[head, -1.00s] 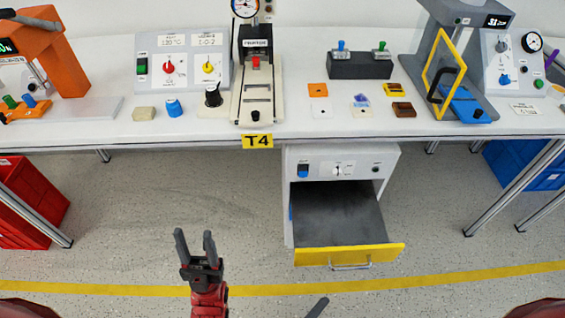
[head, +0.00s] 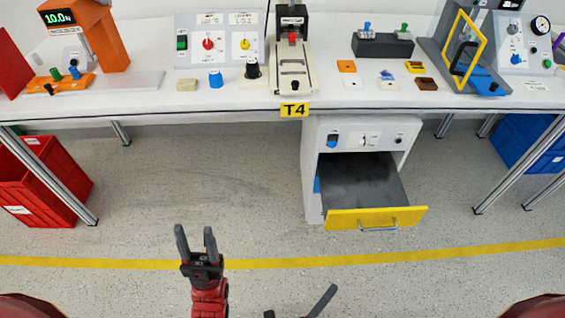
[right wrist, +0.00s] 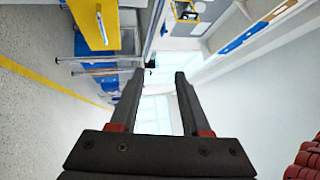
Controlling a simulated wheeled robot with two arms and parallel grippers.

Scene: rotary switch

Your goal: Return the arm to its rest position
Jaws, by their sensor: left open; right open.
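My left gripper (head: 196,242) is open and empty over the floor, in front of the bench and left of the open drawer. My right gripper shows only in part at the bottom edge of the head view, with one dark finger (head: 323,300) below the drawer. In the right wrist view my right gripper (right wrist: 152,78) has its two fingers apart with nothing between them. The switch panel (head: 188,20) on the bench carries a red rotary knob (head: 208,44) and a yellow rotary knob (head: 245,43). Neither gripper touches the panel.
A drawer with a yellow front (head: 375,217) stands open under the bench (head: 180,102). A red crate (head: 45,180) is at the left and a blue crate (head: 535,150) at the right. The floor (head: 180,180) left of the drawer is clear.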

